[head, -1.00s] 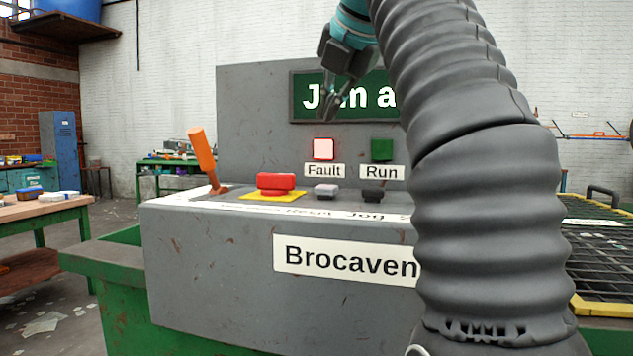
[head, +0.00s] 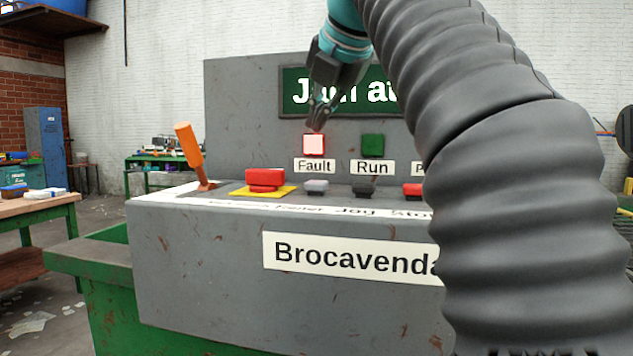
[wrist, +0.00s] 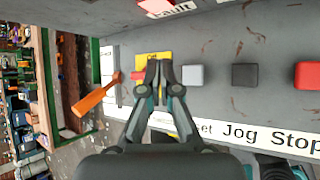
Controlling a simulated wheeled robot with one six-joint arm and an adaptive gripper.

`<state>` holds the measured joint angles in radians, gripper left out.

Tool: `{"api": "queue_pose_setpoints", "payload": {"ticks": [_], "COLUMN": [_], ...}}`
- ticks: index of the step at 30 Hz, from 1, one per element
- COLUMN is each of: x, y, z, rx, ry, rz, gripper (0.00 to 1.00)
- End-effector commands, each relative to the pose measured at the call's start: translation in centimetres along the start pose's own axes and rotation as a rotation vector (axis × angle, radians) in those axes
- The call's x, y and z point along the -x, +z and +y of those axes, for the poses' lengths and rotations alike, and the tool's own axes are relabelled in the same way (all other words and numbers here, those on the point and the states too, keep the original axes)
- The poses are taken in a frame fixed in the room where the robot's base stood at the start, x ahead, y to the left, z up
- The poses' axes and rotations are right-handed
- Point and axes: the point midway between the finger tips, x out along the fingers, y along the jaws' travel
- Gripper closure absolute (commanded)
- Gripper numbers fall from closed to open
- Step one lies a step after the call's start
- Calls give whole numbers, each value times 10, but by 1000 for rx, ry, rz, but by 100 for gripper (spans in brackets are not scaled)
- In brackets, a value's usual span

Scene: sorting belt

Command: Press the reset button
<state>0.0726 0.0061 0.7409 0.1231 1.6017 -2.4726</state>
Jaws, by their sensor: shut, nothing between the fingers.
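The reset button is the light grey square button (head: 316,187) on the console's sloping top, between the red emergency button and a black button. In the wrist view the grey button (wrist: 192,75) sits just right of my fingers, above a label ending in "set". My gripper (head: 316,127) is shut and empty, pointing down, raised above the console top in front of the Fault lamp. In the wrist view its fingertips (wrist: 159,64) are together over the yellow plate, partly hiding the red emergency button. They appear apart from the grey button.
The red emergency button (head: 265,179) on its yellow plate and an orange lever (head: 189,146) stand left of it. The black Jog button (wrist: 245,76) and red Stop button (wrist: 307,75) are to the right. The Fault lamp (head: 313,145) glows pale red; the Run lamp (head: 372,146) is dark green.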

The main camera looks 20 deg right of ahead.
Motion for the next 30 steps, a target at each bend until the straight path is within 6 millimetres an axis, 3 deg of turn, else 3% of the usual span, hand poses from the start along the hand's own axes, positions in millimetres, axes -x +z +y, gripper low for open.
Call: {"api": "queue_pose_setpoints", "payload": {"ticks": [15, 30], "x": [-39, -45], "y": [-29, -32], "z": [-29, -32], "rx": [1, 0], "ry": [0, 0], "rz": [0, 0], "gripper": [100, 100]}}
